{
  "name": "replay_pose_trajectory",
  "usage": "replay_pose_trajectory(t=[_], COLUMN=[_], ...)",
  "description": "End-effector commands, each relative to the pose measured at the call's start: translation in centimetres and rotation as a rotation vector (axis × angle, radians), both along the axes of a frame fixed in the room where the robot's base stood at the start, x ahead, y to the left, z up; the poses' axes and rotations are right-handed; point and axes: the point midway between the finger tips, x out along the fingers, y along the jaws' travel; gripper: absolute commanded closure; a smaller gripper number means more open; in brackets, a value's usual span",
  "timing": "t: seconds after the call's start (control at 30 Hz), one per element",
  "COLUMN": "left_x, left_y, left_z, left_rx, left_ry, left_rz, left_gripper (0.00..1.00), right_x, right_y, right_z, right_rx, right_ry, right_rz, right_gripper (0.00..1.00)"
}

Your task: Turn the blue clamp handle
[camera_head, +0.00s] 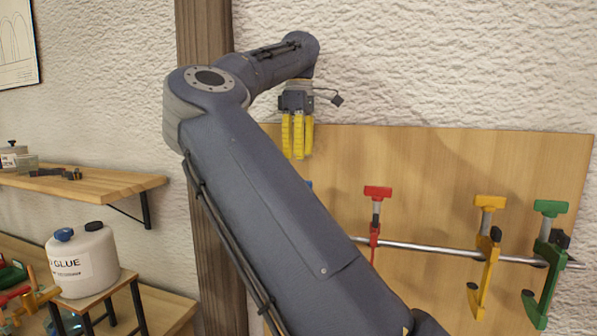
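My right gripper (297,152) hangs in front of the upper left of the wooden board, with its yellow fingers pointing down. The fingers sit close together, and I cannot tell whether they are open or shut. I see nothing held in them. A small blue patch (309,184) shows just below the gripper at the edge of my arm. It may be part of the blue clamp handle; the rest is hidden behind my arm. My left gripper is not in view.
Red (377,193), yellow (485,258) and green (545,262) clamps hang on a metal rail (420,246) across the wooden board (440,160). A white glue container (85,262) stands at lower left, below a wooden shelf (110,183). A dark wooden post (205,40) rises behind my arm.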

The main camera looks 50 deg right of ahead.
Motion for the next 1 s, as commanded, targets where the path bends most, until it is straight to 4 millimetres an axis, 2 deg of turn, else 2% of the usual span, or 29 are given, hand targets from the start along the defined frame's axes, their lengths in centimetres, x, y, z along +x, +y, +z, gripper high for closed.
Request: replay_pose_trajectory(t=[0.03, 0.2, 0.4, 1.0], left_x=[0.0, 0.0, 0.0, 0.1], left_y=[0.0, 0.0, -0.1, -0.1], left_z=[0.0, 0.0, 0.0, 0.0], left_rx=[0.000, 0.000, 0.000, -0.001], left_ry=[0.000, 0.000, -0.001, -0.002], left_rz=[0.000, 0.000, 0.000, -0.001], left_gripper=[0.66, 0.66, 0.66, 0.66], right_x=[0.0, 0.0, 0.0, -0.1], right_y=[-0.1, 0.0, -0.1, -0.2], right_z=[0.9, 2.9, 4.1, 4.3], right_rx=[-0.001, 0.000, -0.001, -0.012], right_ry=[-0.003, -0.001, 0.000, 0.004], right_rz=[0.002, 0.002, 0.000, -0.001], right_gripper=[0.67, 0.67, 0.67, 0.67])
